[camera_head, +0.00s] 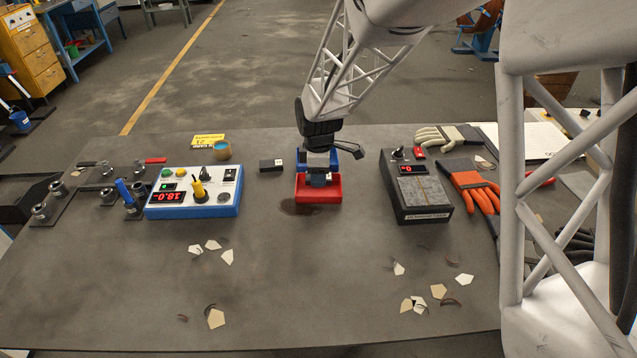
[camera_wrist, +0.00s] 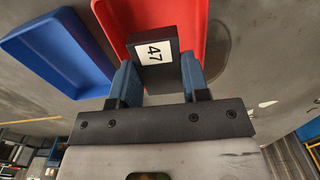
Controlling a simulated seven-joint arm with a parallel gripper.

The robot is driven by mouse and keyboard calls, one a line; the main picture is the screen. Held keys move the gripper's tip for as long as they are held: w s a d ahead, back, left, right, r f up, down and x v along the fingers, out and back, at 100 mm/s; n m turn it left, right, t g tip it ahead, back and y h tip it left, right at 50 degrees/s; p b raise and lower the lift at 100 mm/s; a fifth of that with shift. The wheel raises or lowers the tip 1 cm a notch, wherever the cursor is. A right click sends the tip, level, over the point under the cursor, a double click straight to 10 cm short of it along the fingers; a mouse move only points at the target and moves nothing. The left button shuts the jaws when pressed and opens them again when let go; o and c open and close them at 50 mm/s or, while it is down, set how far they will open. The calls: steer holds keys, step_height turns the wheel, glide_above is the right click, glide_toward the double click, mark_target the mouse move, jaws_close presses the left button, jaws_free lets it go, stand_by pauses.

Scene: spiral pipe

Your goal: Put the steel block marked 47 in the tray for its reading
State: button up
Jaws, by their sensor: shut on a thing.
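The dark steel block marked 47 (camera_wrist: 152,72) is between the two blue fingers of my gripper (camera_wrist: 160,76) in the wrist view. Its white label faces the camera. In the head view my gripper (camera_head: 319,176) points down over the red tray (camera_head: 318,196), and the block is mostly hidden by the fingers. The red tray also shows behind the block in the wrist view (camera_wrist: 192,20). Whether the block touches the tray floor cannot be told. A blue tray (camera_head: 334,158) stands right behind the red one and shows at left in the wrist view (camera_wrist: 45,62).
A second dark block (camera_head: 270,166) with a white label lies left of the trays. A white and blue control box (camera_head: 220,207) with red digits stands farther left. A black instrument (camera_head: 420,190) with a red display stands right. The table front is clear except for scattered chips.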

mark_target(318, 191)
steer(key=shift+f, duration=1.75)
steer(key=o, duration=1.2)
steer(key=shift+f, duration=0.1)
step_height(318, 191, up, 12)
steer(key=shift+r, duration=0.15)
